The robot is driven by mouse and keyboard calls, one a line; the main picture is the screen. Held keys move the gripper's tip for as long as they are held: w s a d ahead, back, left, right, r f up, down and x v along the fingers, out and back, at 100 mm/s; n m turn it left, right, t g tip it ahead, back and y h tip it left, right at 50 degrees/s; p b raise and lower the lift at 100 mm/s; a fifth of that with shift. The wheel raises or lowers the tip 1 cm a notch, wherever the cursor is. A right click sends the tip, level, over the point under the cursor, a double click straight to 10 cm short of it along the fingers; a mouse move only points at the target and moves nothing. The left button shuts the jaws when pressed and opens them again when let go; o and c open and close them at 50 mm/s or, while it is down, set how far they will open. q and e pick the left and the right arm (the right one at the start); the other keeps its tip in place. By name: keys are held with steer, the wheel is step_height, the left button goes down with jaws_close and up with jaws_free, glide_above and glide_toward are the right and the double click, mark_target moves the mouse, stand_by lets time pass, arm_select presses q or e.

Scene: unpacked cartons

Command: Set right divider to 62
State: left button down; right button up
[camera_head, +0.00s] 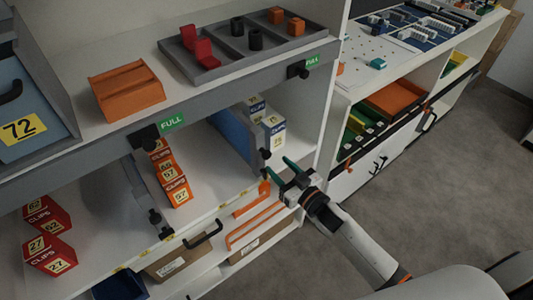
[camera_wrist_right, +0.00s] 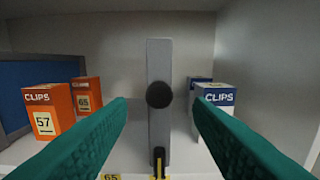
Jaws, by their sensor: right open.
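The right divider stands on the middle shelf between orange clips boxes and white-blue clips boxes. In the head view its blue side (camera_head: 232,130) shows, with a black knob (camera_head: 265,153) at its front. The right wrist view shows its grey front edge (camera_wrist_right: 159,60) upright, with the round black knob (camera_wrist_right: 159,95) and a yellow-marked foot (camera_wrist_right: 158,165). A shelf-edge label reading 65 (camera_wrist_right: 111,177) lies left of the foot. My right gripper (camera_head: 279,168) is open in front of the divider; its green fingers (camera_wrist_right: 160,103) lie either side of the knob's line, apart from it. My left gripper is not in view.
Orange boxes marked 57 (camera_wrist_right: 44,115) and 65 (camera_wrist_right: 88,98) stand left of the divider. A white-blue box (camera_wrist_right: 216,96) stands right. Another divider (camera_head: 140,190) stands further left, beside red clips boxes (camera_head: 48,255). A black handle (camera_head: 204,236) juts out below the shelf.

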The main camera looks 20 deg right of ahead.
mark_target(268, 156)
steer(key=x, duration=0.6)
steer(key=shift+w+a, duration=0.15)
steer(key=shift+w, duration=0.15)
jaws_close()
steer(key=shift+s, duration=0.1)
